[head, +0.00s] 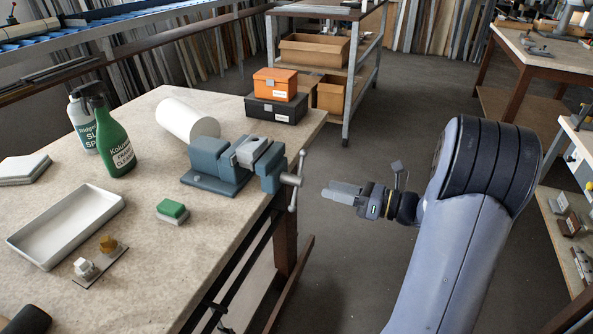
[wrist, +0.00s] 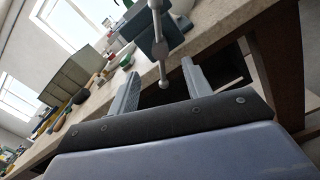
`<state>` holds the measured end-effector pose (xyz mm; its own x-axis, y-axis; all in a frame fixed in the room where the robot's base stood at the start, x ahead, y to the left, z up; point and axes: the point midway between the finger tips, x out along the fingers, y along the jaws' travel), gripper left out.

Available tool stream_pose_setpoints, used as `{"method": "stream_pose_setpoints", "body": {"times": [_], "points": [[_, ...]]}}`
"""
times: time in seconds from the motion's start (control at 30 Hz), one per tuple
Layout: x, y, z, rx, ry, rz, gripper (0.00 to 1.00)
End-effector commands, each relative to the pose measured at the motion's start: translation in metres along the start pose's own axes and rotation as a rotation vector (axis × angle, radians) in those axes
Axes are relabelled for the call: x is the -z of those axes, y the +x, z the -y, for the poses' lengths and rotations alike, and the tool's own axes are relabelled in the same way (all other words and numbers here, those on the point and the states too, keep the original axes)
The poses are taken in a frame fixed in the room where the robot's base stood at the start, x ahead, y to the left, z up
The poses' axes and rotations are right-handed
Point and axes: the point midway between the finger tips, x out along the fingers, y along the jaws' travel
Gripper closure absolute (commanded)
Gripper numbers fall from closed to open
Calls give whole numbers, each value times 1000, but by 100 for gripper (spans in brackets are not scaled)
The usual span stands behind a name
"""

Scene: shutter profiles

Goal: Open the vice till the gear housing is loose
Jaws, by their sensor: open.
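The blue-grey vice (head: 215,165) is mounted at the right edge of the bench. The gear housing (head: 253,152), a light grey block, appears to sit between its jaws. The vice handle (head: 296,181), a grey bar with ball ends, hangs steeply on the vice's right side. My gripper (head: 328,192) is to the right of the handle, apart from it, off the bench edge. In the wrist view my gripper (wrist: 160,88) is open and empty, its two fingers either side of the handle's lower ball end (wrist: 163,84) in the picture. I cannot tell the depth between them.
On the bench (head: 150,240) are a white tray (head: 30,245), a green spray bottle (head: 112,135), a paper roll (head: 185,120), a sponge (head: 171,209), and orange (head: 275,84) and black (head: 277,110) boxes. The floor right of the vice is clear.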

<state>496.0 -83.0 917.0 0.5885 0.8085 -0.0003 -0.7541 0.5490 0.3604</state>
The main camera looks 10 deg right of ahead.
Motion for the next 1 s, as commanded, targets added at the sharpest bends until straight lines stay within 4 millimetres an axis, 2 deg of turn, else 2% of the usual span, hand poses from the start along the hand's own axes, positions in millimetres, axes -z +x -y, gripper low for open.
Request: {"method": "stream_pose_setpoints", "body": {"times": [0.53,0.7,1.0], "points": [[1,89,-1,-5,-4,-1,53],[1,102,0,-2,-3,0,53],[0,104,0,-1,-4,0,53]]}}
